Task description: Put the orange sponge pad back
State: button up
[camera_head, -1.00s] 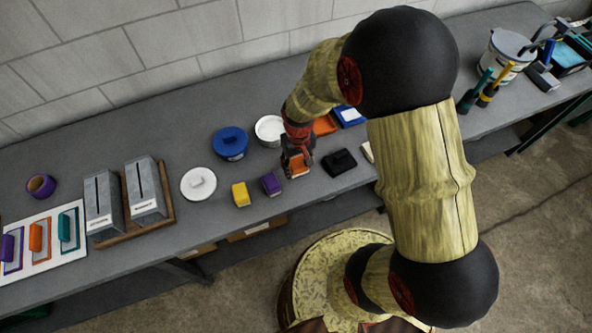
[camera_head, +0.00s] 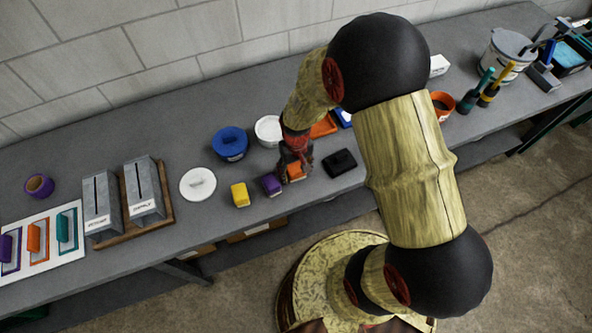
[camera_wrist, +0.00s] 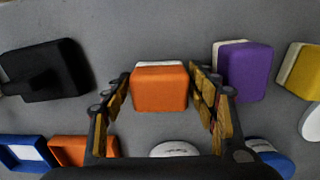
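The orange sponge pad (camera_wrist: 160,88) is a block with an orange layer and a white layer. It rests on the grey bench in the middle of the wrist view, and partly shows in the head view (camera_head: 296,172). My gripper (camera_wrist: 160,76) is open, with one finger on each side of the pad. A narrow strip of bench shows between each finger and the pad. An orange tray (camera_head: 323,126) lies behind my gripper in the head view, partly hidden by my arm; an orange edged piece also shows at lower left in the wrist view (camera_wrist: 70,150).
A purple sponge (camera_head: 271,184) and a yellow sponge (camera_head: 240,195) stand to the left. A black block with a raised part (camera_head: 339,163) is to the right.

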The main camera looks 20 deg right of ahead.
jog(key=shift+o, duration=0.3)
notch_tip(320, 180, up, 12)
jog(key=shift+p, duration=0.85)
notch_tip(320, 180, up, 13)
jog(key=t, duration=0.2)
send_over(296, 168)
jog(key=s, duration=0.2)
jog(key=s+r+t, duration=0.3)
jog(key=s+r, duration=0.9)
jog(key=r, duration=0.1)
jog(key=shift+r+t, duration=0.2)
jog(key=shift+t, duration=0.1)
notch_tip(296, 168, down, 8)
jog(key=b, duration=0.8)
jog(key=shift+f, duration=0.15)
